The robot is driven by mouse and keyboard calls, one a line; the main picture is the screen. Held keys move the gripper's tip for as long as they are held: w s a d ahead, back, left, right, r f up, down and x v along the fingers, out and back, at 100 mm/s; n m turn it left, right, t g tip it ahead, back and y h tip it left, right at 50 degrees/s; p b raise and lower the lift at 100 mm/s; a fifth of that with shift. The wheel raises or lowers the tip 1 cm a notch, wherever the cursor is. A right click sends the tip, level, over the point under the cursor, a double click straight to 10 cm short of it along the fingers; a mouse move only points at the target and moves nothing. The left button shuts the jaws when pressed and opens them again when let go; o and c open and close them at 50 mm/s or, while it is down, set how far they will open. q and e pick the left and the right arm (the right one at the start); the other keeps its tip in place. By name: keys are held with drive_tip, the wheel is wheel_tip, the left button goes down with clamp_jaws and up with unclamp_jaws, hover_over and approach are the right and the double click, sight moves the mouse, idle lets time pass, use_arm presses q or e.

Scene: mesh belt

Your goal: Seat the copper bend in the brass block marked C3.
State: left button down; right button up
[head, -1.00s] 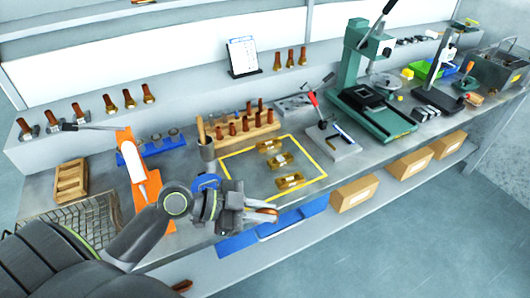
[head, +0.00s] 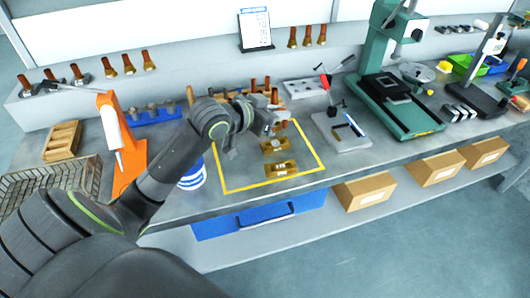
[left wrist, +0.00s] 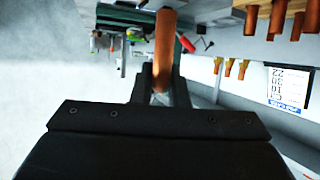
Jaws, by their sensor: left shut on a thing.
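My left gripper (head: 268,112) is above the back part of the yellow-outlined area. It is shut on a copper bend (left wrist: 163,48), which stands up between the fingers in the left wrist view. In the head view the bend is hard to tell from the copper pieces behind it. Two brass blocks, a middle one (head: 275,146) and a front one (head: 281,169), lie inside the yellow outline, clear of the gripper. A third block at the back is mostly hidden by the gripper. I cannot read the marks on the blocks. My right gripper is not in view.
A rack with copper pieces (head: 253,84) stands close behind the gripper. A grey plate with a red-handled lever (head: 341,132) is to the right, then a green press (head: 400,105). An orange stand (head: 122,145) and a blue-white tub (head: 193,174) are to the left.

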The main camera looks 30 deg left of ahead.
use_arm(q)
wheel_tip(320, 180, down, 10)
drive_tip(key=shift+r, duration=0.1)
idle(0.4)
drive_tip(key=shift+f, duration=0.2)
drive_tip(key=c, duration=1.4)
unclamp_jaws()
drive_tip(key=shift+r, duration=0.1)
